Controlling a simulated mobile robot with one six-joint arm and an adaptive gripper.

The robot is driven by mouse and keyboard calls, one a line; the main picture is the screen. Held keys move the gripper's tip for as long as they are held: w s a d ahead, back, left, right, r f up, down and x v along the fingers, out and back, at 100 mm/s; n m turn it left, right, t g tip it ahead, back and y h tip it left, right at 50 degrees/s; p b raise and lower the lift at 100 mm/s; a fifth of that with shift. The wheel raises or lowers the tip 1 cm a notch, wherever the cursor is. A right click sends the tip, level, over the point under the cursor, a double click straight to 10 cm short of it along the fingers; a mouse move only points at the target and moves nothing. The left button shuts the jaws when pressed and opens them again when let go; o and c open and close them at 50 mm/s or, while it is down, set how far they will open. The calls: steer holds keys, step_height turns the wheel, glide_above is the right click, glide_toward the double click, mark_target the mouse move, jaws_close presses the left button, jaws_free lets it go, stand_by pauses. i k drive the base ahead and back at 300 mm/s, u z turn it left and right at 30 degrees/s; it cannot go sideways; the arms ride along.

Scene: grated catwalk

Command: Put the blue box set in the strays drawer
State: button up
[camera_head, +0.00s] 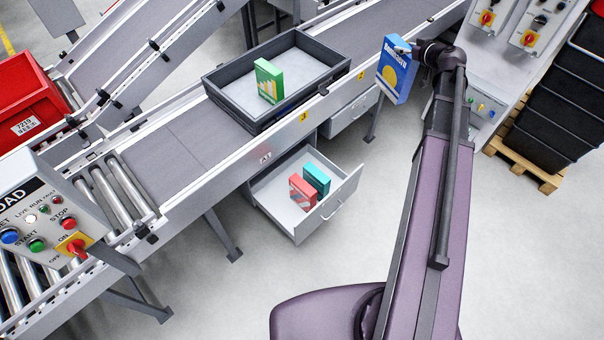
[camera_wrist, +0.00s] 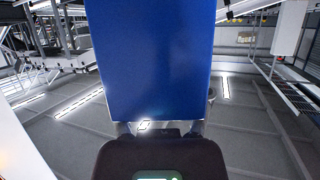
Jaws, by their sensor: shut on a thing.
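The blue box (camera_head: 394,74) has a yellow disc on its front and is held up at the end of my arm, at the upper right of the head view. My gripper (camera_head: 408,50) is shut on it; the fingertips are mostly hidden. In the wrist view the blue box (camera_wrist: 150,60) fills the middle, above the dark gripper body. An open drawer (camera_head: 328,212) pulled out under the conveyor holds a red box (camera_head: 302,192) and a teal box (camera_head: 317,179). The blue box is apart from the drawer, up and to its right. No label reading "strays" is legible.
A dark grey tray (camera_head: 226,100) on the conveyor holds a green box (camera_head: 269,81). Another drawer (camera_head: 352,112) under the conveyor appears closed. A control panel (camera_head: 50,220) stands at left, black crates (camera_head: 548,135) on a pallet at right. The floor before the open drawer is clear.

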mark_target(277, 199)
steer(key=u, duration=0.05)
steer(key=k, duration=1.65)
steer(key=u, duration=0.7)
steer(key=i, duration=1)
steer(key=z, duration=0.1)
